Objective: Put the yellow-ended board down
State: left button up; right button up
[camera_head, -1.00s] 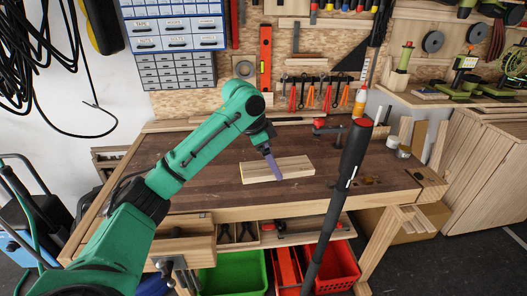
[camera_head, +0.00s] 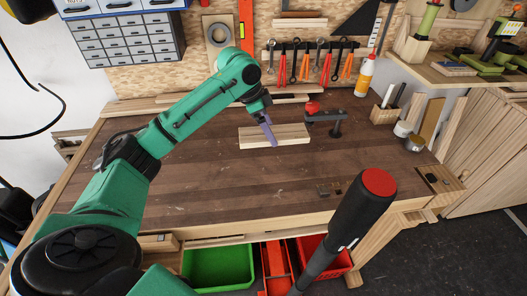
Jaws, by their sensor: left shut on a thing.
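The board (camera_head: 290,133) is a short, pale wooden piece, seen over the back middle of the bench. A yellow end is not clearly visible on it. My left gripper (camera_head: 270,137) reaches in from the left and is shut on the board, its purple finger crossing the board's front face. The board looks roughly level and low over the bench top (camera_head: 220,185). I cannot tell whether it touches the wood. My right gripper is not in view.
A red-and-black clamp (camera_head: 325,118) stands just right of the board. A black post with a red top (camera_head: 378,182) rises in the right foreground. Long wooden strips lie along the bench's back edge. The bench top in front of the board is mostly clear.

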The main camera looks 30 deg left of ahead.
aim_at(254, 133)
pick_arm(q)
jog(key=f, duration=0.4)
jog(key=f+p, duration=0.1)
jog(key=f, duration=0.7)
jog(key=shift+w+a+f, duration=0.1)
jog(key=shift+w, duration=0.2)
jog(key=shift+f, duration=0.25)
jog(key=o, duration=1.2)
jog(key=shift+f, duration=0.1)
jog(key=shift+c, duration=0.2)
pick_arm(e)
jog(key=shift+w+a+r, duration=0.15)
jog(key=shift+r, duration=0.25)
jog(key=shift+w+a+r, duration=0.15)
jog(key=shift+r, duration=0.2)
pick_arm(q)
jog(key=b+v, duration=0.1)
jog(key=v, duration=1.1)
jog(key=shift+w, duration=0.1)
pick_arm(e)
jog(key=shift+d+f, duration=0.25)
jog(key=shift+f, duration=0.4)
